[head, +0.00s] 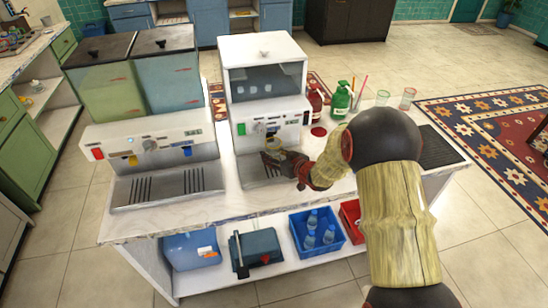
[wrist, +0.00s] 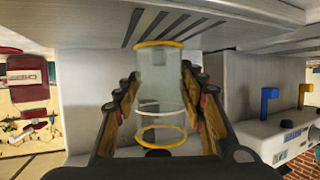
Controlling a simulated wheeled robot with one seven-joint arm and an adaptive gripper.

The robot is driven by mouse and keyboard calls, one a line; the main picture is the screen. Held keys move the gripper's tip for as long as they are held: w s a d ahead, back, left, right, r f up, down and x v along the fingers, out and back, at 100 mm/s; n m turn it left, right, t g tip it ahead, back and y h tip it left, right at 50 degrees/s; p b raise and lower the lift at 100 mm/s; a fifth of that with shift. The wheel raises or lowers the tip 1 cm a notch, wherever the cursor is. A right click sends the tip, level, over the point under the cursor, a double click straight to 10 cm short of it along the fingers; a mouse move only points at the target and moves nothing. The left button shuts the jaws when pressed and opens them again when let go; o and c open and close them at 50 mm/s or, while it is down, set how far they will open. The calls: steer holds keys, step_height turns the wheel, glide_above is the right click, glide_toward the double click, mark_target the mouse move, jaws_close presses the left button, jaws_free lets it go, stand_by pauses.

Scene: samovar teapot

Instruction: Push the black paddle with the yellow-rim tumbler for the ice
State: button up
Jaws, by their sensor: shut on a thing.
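My gripper (head: 284,163) is at the front of the white ice machine (head: 262,52), above its drip tray. It is shut on the clear yellow-rim tumbler (wrist: 160,90). In the wrist view the tumbler stands between both fingers, with one yellow ring towards the slotted tray and another at the opposite end. In the head view my gripper mostly hides the tumbler. A small dark part (head: 272,130) shows on the ice machine's front panel, just above my gripper. I cannot tell surely that it is the black paddle, or whether the tumbler touches it.
A two-tank drink dispenser (head: 150,143) stands left, its taps (wrist: 270,100) at right in the wrist view. Right of the ice machine are a red bottle (head: 315,104), a green bottle (head: 341,101), straws and two glasses. A black mat (head: 438,147) lies at the counter's right end.

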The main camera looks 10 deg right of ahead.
steer(key=shift+w, duration=0.15)
steer(key=shift+w, duration=0.85)
steer(key=shift+s, duration=0.15)
steer(key=shift+s+p, duration=0.3)
steer(key=shift+s, duration=2.1)
steer(key=shift+s+p, duration=0.5)
steer(key=shift+s, duration=4.5)
